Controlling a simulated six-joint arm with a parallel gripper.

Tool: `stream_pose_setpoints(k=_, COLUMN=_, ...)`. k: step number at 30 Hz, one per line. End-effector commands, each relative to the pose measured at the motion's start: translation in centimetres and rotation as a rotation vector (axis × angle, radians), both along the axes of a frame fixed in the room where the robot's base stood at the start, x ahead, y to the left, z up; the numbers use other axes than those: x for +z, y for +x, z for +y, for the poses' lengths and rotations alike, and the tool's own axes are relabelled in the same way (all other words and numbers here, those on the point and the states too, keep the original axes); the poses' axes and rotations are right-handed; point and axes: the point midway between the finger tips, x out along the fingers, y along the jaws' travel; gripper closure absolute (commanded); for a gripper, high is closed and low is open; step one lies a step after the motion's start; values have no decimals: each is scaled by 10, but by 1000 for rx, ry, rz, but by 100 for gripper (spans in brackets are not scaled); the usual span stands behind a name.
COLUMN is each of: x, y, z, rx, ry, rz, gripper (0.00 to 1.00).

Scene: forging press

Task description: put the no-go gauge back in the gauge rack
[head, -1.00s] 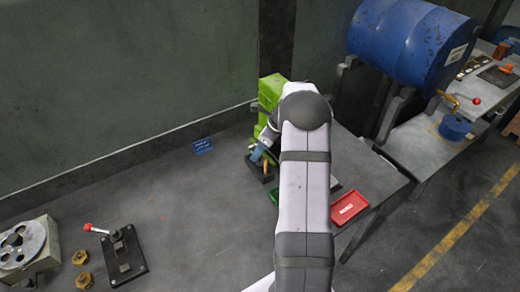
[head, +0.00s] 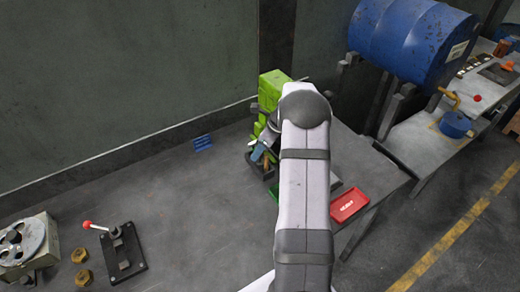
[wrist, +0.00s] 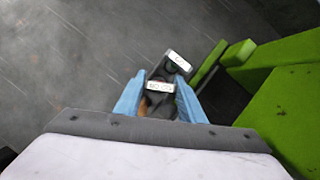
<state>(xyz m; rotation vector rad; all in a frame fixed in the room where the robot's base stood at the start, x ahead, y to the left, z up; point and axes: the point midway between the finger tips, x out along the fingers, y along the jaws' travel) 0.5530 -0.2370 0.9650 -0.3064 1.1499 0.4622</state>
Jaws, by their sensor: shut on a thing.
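My gripper (wrist: 160,100) has two blue fingers shut on the no-go gauge (wrist: 160,87), whose white "NO GO" label shows between them in the wrist view. A second gauge, the go gauge (wrist: 178,61), stands just beyond with a white label that seems to read "GO". The dark gauge rack (wrist: 188,74) lies under and around them. In the head view my gripper (head: 258,154) is low at the dark rack (head: 255,168), in front of the green machine. Whether the no-go gauge is seated in its slot or held above it I cannot tell.
The green machine (head: 270,92) stands close behind and right of my gripper. A lever fixture (head: 122,256) stands at front left. The bench (head: 170,195) between is clear.

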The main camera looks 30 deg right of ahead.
Motion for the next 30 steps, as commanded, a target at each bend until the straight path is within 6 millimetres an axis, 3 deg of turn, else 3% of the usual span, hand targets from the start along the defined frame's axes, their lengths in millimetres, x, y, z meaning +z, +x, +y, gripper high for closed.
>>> stream_pose_setpoints(k=29, x=-10, y=0, z=0, rx=0, ry=0, rz=-1, gripper=92)
stream_pose_setpoints(k=30, x=-10, y=0, z=0, rx=0, ry=0, rz=-1, gripper=62)
